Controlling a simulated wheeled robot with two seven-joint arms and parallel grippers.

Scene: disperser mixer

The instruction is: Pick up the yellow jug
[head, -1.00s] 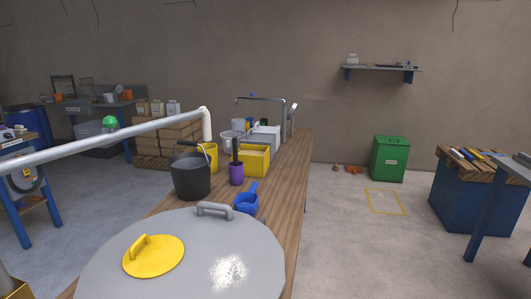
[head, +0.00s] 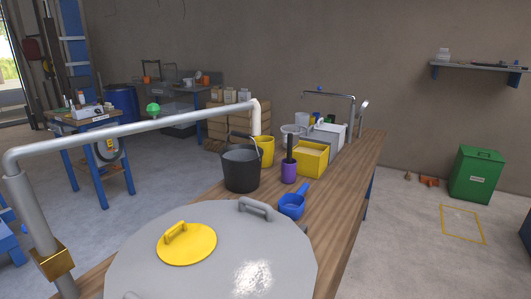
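A yellow round vessel (head: 265,151), which looks like the yellow jug, stands upright on the long wooden bench (head: 343,195). It is partly hidden behind the black bucket (head: 241,171), and I cannot make out a handle on it. The end of a grey pipe comes down just above or behind it. Neither of my grippers shows in the head view.
A large grey lid (head: 212,278) with a yellow hatch (head: 187,244) fills the front. The grey pipe (head: 150,126) crosses above the bench. A blue scoop (head: 292,206), purple container (head: 289,172) and yellow box (head: 311,160) stand right of the bucket.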

